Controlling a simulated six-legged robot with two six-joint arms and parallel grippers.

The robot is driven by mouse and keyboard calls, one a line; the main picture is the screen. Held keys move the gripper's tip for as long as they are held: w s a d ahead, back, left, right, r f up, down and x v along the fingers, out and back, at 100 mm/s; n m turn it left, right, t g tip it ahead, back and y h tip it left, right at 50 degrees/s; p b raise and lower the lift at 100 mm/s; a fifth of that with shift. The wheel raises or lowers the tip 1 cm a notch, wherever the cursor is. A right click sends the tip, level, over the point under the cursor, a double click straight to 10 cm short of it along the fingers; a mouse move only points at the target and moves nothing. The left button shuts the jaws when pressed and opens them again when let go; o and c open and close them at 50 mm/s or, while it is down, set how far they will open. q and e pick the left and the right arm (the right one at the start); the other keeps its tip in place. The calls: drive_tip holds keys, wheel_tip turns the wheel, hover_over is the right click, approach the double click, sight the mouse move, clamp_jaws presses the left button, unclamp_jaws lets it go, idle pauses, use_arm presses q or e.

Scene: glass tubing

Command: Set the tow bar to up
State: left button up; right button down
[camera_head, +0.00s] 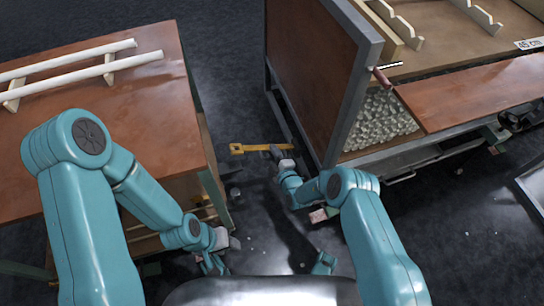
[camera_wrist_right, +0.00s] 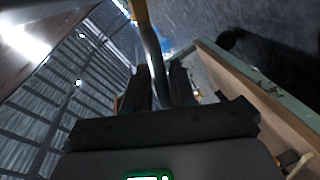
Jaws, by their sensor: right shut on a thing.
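The tow bar (camera_head: 255,147) shows in the head view as a yellow bar with an eye at its left end, low between the cart and the left bench. My right gripper (camera_head: 280,154) is at its right part. In the right wrist view, a dark grey rod with a yellow part (camera_wrist_right: 139,12) at its top runs down between the black fingers of my right gripper (camera_wrist_right: 158,85). These fingers are shut on the bar. The bar's joint to the cart is hidden. My left gripper (camera_head: 222,240) hangs low beside the left bench, away from the bar; its fingers are too small to read.
The cart (camera_head: 325,75), with a brown end panel and grey frame, stands right of the bar. A brown bench (camera_head: 110,110) with white glass tubes (camera_head: 75,62) on supports stands at left. Dark floor (camera_head: 225,60) lies free between them.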

drive_tip(key=shift+s+d+r+m+y, duration=0.1)
drive_tip(key=shift+d+r+m+y, duration=0.45)
drive_tip(key=shift+m, duration=0.45)
drive_tip(key=shift+a+r, duration=0.1)
drive_tip(key=c, duration=1.2)
unclamp_jaws()
drive_tip(key=shift+o, duration=0.2)
drive_tip(key=shift+r, duration=0.15)
drive_tip(key=shift+w+r, duration=0.15)
drive_tip(key=shift+w, duration=0.05)
drive_tip(key=p+v, duration=0.6)
drive_tip(key=v, duration=1)
drive_tip(key=shift+s, duration=0.3)
